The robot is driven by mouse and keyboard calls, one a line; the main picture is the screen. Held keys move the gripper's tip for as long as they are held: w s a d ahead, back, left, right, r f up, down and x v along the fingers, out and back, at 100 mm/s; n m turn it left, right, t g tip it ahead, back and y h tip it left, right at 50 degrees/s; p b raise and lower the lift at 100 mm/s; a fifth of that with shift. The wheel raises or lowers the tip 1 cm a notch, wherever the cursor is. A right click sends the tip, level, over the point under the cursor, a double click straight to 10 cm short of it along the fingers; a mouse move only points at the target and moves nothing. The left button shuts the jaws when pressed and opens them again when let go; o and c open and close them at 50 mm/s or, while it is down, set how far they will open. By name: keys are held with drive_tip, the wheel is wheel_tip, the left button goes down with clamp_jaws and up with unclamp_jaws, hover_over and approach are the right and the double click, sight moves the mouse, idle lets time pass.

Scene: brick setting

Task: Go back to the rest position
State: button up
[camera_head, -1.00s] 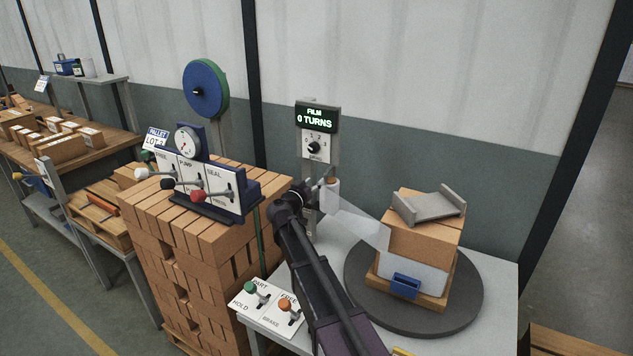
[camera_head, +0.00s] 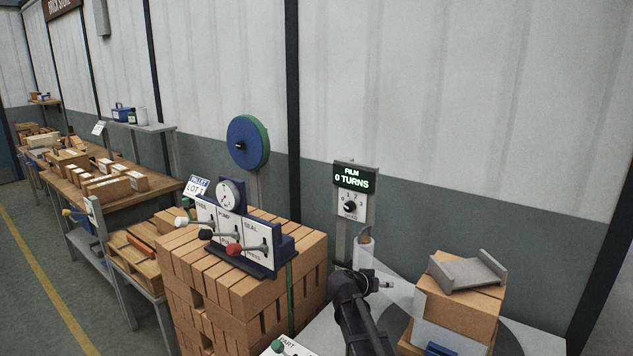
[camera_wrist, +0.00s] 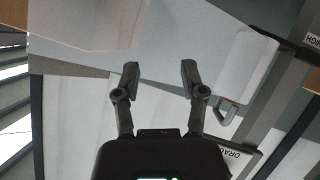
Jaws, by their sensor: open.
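My gripper (camera_head: 383,285) is empty in the head view, just below and right of the white film roll (camera_head: 363,250) on its post. In the wrist view my gripper (camera_wrist: 159,75) shows two fingers spread apart with nothing between them. The film roll (camera_wrist: 248,65) stands to their right there, apart from the fingers. A clear film sheet (camera_head: 404,297) runs from the roll to the brick stack (camera_head: 460,310) on the dark turntable (camera_head: 508,342). A grey channel-shaped piece (camera_head: 467,273) lies on top of the stack.
A film counter (camera_head: 354,178) reads 0 TURNS above a dial. A tall brick pallet (camera_head: 230,295) carries a lever panel (camera_head: 240,235) to the left of my arm. A blue-green disc (camera_head: 248,142) stands behind it. A wooden workbench (camera_head: 100,205) is farther left. Open floor lies at far left.

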drive_tip(key=s+a+f+n+g+y+p, duration=0.1)
drive_tip(key=s+f+g+y, duration=0.3)
drive_tip(key=s, duration=0.8)
drive_tip(key=s+a+f+n+g+y+p, duration=0.1)
drive_tip(key=s+f+n+g+y, duration=0.3)
drive_tip(key=s, duration=0.9)
drive_tip(key=shift+a+y, duration=0.2)
drive_tip(key=shift+y, duration=0.7)
drive_tip(key=shift+o, duration=0.2)
